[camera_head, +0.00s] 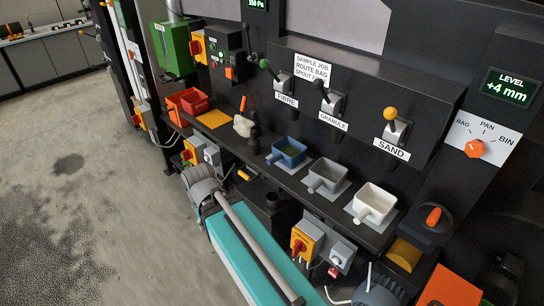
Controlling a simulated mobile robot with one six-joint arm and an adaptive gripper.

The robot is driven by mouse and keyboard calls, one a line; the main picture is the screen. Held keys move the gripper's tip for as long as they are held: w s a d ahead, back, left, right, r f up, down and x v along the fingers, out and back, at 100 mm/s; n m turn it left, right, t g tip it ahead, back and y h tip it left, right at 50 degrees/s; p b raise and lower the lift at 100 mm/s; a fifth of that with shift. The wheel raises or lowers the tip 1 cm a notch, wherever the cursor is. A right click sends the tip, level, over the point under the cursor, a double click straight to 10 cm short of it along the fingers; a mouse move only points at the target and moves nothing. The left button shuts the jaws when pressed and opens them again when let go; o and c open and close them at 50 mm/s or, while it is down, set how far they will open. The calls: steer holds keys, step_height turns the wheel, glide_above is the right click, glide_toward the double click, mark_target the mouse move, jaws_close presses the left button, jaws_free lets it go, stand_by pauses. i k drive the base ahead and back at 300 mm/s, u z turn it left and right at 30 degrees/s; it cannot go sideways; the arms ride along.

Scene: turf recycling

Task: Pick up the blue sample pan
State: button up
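The blue sample pan (290,149) sits upright on a pad on the dark shelf (268,176), below the lever labelled FIBRE (284,85). My gripper is not in view.
A dark knob-topped object (253,131) and a pale crumpled item (242,125) stand left of the blue pan. A teal machine part (250,262) and switch boxes (305,240) lie below the shelf. Floor is open at left.

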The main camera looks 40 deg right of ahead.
mark_target(290, 152)
steer(key=u, duration=0.7)
steer(key=k, duration=0.95)
steer(key=z, duration=1)
steer(key=i, duration=0.65)
